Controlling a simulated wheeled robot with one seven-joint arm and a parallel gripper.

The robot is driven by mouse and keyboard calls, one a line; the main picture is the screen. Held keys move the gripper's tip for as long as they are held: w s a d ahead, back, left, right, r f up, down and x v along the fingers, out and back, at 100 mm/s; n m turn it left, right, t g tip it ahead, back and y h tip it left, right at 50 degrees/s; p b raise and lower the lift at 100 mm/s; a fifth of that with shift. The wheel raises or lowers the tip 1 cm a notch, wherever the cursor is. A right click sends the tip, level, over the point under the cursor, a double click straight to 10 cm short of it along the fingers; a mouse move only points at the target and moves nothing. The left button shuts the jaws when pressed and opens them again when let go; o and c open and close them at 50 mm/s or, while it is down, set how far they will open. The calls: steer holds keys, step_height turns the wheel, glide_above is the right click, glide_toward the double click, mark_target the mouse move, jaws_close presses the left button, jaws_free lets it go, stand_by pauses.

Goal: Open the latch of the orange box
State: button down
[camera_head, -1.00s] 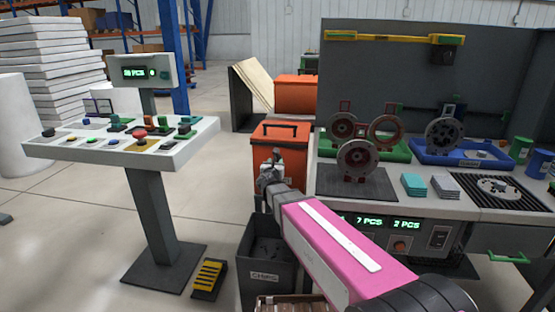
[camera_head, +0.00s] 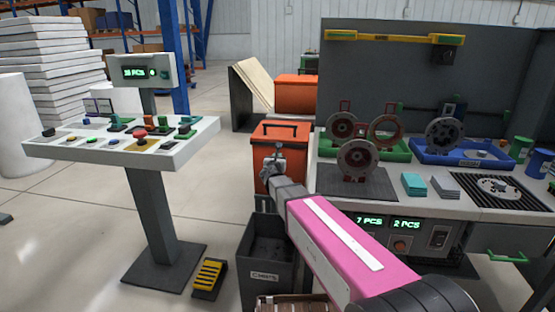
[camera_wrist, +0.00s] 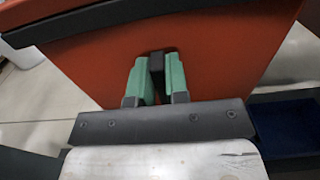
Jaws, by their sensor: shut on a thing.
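The orange box (camera_head: 266,132) with a black handle on its lid stands left of the workbench. Its orange front also fills much of the wrist view (camera_wrist: 220,58). My gripper (camera_head: 277,158) is at the front of this box, below the lid's edge. In the wrist view my gripper's green fingers (camera_wrist: 158,62) are closed on both sides of the dark latch (camera_wrist: 156,65). Only part of the latch shows between the fingers. In the head view my gripper hides the latch.
A dark bin (camera_head: 262,262) stands in front of the box. The workbench (camera_head: 400,200) with wheel-like parts and trays is close on the right. A control console (camera_head: 125,145) stands left, with clear floor between it and the box. Another orange box (camera_head: 296,95) is behind.

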steer(key=m, duration=0.4)
steer(key=shift+d+f, duration=0.1)
steer(key=shift+d, duration=0.2)
steer(key=shift+s+d+f+m, duration=0.15)
steer(key=shift+f+m, duration=0.1)
steer(key=shift+m, duration=2.1)
steer(key=shift+w+d+f+m, duration=0.1)
steer(key=shift+d+f+m, duration=0.1)
steer(key=shift+m, duration=2.1)
steer(key=shift+s+d+f+m, duration=0.1)
steer(key=shift+f+m, duration=0.15)
steer(key=shift+m, duration=2.1)
steer(key=c, duration=1.1)
jaws_free()
steer(key=shift+s, duration=0.1)
